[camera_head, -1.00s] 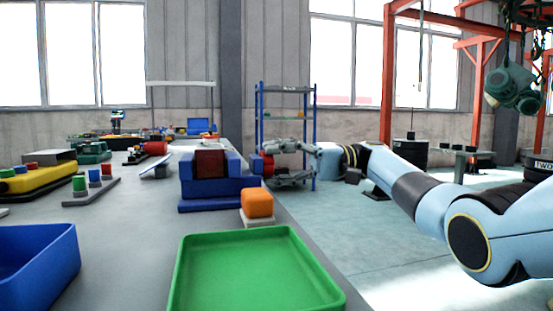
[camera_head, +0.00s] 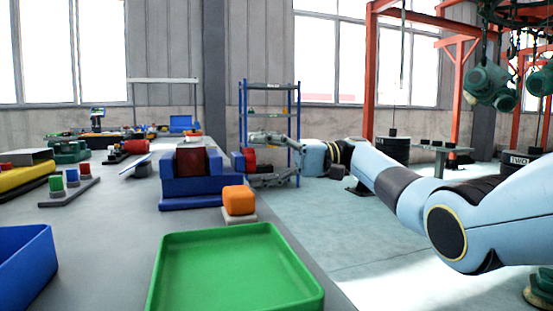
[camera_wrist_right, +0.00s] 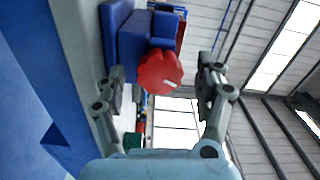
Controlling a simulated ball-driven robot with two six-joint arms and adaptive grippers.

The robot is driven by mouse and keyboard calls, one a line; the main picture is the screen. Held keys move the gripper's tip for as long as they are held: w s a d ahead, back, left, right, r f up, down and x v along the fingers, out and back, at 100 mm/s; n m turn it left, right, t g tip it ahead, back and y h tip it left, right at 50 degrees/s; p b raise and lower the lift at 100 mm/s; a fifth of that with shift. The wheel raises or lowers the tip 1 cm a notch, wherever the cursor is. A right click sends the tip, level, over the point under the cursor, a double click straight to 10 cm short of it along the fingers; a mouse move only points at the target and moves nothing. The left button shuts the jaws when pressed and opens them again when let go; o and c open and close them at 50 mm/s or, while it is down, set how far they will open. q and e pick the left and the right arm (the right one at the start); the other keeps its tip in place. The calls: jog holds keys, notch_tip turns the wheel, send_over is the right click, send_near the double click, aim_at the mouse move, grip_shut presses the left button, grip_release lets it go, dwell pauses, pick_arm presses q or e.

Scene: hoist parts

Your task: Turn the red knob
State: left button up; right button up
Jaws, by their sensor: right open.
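The red knob (camera_head: 249,160) sits on the right side of a blue block assembly (camera_head: 187,186) at the table's right edge. In the right wrist view the knob (camera_wrist_right: 160,72) is a round, lobed red piece with a small white mark, facing the camera in front of blue blocks (camera_wrist_right: 134,42). My right gripper (camera_head: 256,159) is open, with one finger above the knob and one below it in the head view. In the wrist view its fingers (camera_wrist_right: 161,76) stand on either side of the knob, with visible gaps. I cannot tell any contact. My left gripper is out of view.
A green tray (camera_head: 235,232) and an orange block (camera_head: 239,200) on a pale base are in front of the blue assembly. A blue bin (camera_head: 22,265) and small coloured buttons (camera_head: 72,178) are to the left. Open floor and a blue-post shelf (camera_head: 270,100) lie to the right.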

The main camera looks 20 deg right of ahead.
jog(key=d, duration=1.1)
jog(key=shift+d, duration=0.3)
